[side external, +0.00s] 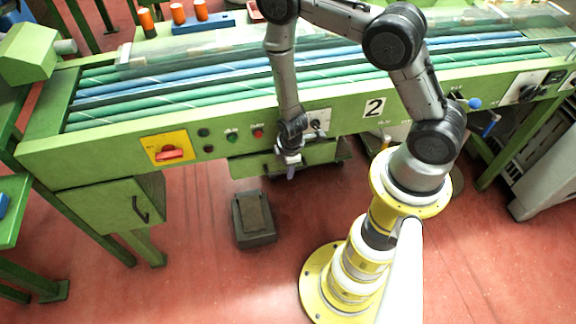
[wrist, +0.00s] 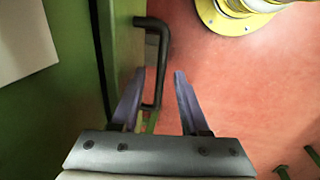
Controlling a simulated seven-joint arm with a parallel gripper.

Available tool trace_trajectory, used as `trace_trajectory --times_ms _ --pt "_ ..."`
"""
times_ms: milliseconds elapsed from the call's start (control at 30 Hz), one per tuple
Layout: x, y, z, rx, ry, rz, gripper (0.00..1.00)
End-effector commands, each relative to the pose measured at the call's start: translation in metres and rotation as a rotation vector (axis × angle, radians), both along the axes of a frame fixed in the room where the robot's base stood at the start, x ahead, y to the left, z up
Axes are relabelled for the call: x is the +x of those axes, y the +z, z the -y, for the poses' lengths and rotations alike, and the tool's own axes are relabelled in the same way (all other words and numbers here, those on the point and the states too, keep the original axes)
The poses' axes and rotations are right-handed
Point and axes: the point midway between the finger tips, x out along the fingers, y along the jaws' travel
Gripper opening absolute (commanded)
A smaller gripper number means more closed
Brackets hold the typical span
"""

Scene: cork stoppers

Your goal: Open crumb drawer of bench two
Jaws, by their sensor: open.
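In the wrist view the dark bar handle (wrist: 152,75) stands out from the green drawer front (wrist: 122,50). My open gripper (wrist: 155,78) has its purple fingers on either side of the handle's near end. The left finger is close to the bar; the right finger is clear of it.
A green cabinet door with a handle (side external: 115,205) hangs below the bench at left. A dark pedal-like box (side external: 254,219) stands on the red floor below the drawer. A red switch on a yellow plate (side external: 166,148) and buttons line the rail. Floor in front is mostly free.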

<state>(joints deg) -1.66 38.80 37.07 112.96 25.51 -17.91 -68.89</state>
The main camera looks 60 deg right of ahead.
Motion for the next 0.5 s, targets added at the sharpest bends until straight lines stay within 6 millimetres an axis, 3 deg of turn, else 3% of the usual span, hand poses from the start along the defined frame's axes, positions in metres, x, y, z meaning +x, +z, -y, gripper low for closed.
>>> trace_trajectory --times_ms 67,300,500 --pt "0.0 0.0001 0.0 0.0 0.0 0.0 0.45" --pt "0.0 0.0003 -0.0001 0.0 0.0 0.0 0.02" --pt "0.0 0.0004 -0.0001 0.0 0.0 0.0 0.0"
